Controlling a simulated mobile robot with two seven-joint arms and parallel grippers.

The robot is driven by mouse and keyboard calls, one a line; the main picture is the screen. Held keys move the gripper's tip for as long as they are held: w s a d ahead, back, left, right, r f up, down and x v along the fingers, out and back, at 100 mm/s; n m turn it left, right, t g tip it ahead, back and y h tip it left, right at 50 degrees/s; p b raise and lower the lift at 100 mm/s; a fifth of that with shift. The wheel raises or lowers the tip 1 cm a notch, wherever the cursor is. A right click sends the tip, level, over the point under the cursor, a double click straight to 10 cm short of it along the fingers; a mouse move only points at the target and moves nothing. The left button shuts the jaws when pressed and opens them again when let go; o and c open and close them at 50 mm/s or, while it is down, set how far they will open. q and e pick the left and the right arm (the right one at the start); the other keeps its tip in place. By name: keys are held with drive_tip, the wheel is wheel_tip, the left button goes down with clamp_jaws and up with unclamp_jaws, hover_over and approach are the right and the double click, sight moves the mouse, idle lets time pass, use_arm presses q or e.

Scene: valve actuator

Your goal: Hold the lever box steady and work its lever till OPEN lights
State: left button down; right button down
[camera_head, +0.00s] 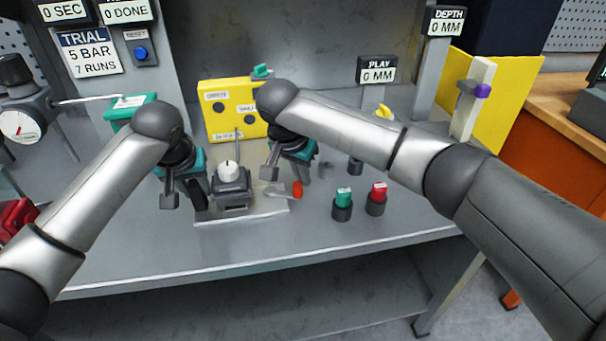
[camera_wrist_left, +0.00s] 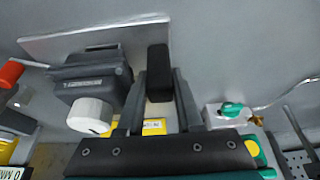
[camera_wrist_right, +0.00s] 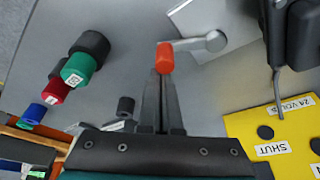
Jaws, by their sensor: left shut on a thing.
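The lever box (camera_head: 231,190) is a dark grey block with a white knob on a pale plate (camera_head: 250,216). Its black upright handle (camera_wrist_left: 158,72) stands beside the block. My left gripper (camera_head: 184,198) is shut on that handle; it also shows in the left wrist view (camera_wrist_left: 160,92). A grey lever (camera_wrist_right: 200,43) with an orange-red tip (camera_head: 297,189) lies at the plate's right side. My right gripper (camera_wrist_right: 162,88) has its fingers close together, just behind the tip; contact is unclear. The yellow indicator box (camera_head: 225,95) shows dark round lamps; SHUT is readable in the right wrist view.
A green-capped button (camera_head: 343,203) and a red-capped button (camera_head: 376,198) stand to the right of the lever. A teal-handled part (camera_head: 133,110) and a gauge (camera_head: 22,124) are at the left. The bench front edge is clear.

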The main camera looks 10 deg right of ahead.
sight(300, 199)
drive_tip(key=shift+s+a+f, duration=0.1)
drive_tip(key=shift+s+a, duration=0.1)
drive_tip(key=shift+s, duration=0.15)
drive_tip(key=shift+s+a, duration=0.4)
drive_tip(key=shift+s, duration=0.2)
drive_tip(key=shift+s+a, duration=0.35)
drive_tip(key=shift+s, duration=0.25)
drive_tip(key=shift+s+a, duration=0.5)
drive_tip(key=shift+a, duration=0.05)
drive_tip(key=shift+s+a, duration=0.45)
drive_tip(key=shift+a, duration=0.55)
